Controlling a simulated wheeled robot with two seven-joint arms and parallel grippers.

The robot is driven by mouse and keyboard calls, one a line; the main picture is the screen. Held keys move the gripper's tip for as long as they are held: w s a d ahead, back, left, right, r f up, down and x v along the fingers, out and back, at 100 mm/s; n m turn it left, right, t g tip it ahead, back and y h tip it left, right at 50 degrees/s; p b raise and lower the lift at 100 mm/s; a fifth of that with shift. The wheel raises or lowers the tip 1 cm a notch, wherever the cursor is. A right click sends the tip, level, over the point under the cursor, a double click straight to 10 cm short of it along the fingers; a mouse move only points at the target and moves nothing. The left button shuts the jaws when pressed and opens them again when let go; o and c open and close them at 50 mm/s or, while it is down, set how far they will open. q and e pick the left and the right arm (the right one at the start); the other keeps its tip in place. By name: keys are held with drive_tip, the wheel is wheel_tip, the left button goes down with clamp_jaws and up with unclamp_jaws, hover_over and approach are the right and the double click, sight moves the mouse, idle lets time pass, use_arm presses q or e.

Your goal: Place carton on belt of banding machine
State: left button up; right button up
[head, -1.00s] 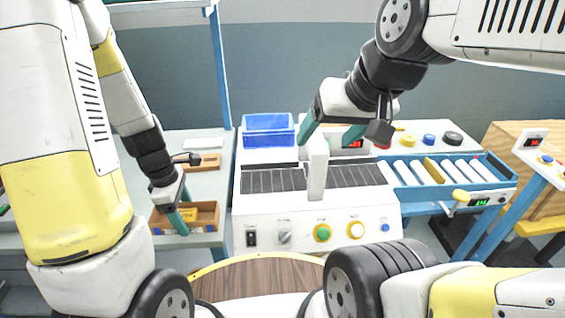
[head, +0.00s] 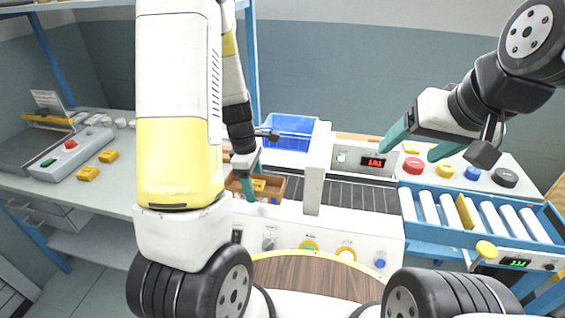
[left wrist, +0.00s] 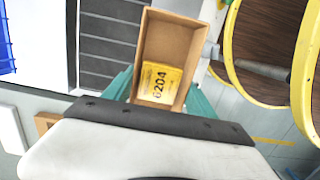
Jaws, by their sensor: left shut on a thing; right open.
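The carton (head: 267,187) is a small open brown box. The left wrist view shows a yellow label reading 6204 inside the carton (left wrist: 183,40). My left gripper (head: 247,178) is shut on it and holds it at the left end of the banding machine; its fingers show on both sides of the box in the left wrist view (left wrist: 160,97). The dark slatted belt (head: 365,194) runs under the machine's white arch (head: 316,170) and lies beside the carton in the left wrist view (left wrist: 108,45). I cannot tell the carton's height over it. My right gripper (head: 420,143) is open and empty above the machine's right side.
A blue bin (head: 290,130) stands behind the belt. A blue-framed roller conveyor (head: 480,212) joins on the right, with several coloured round pieces behind it. A round wooden-topped table (head: 315,278) is in front. A grey control box (head: 75,152) stands on the left bench.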

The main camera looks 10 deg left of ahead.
use_arm(q)
drive_tip(key=w+d, duration=0.1)
drive_tip(key=w, duration=0.5)
drive_tip(key=w+d, duration=0.1)
drive_tip(key=w, duration=0.2)
drive_tip(key=shift+w+d+f, duration=0.2)
drive_tip(key=shift+d+f, duration=0.15)
drive_tip(key=shift+f, duration=0.05)
drive_tip(key=shift+w+d+f, duration=0.1)
drive_tip(key=shift+w+f, duration=0.1)
drive_tip(key=shift+w, duration=0.05)
drive_tip(key=shift+f, duration=1.6)
drive_tip(key=shift+f, duration=0.1)
drive_tip(key=o, duration=1.4)
drive_tip(key=shift+s, duration=0.1)
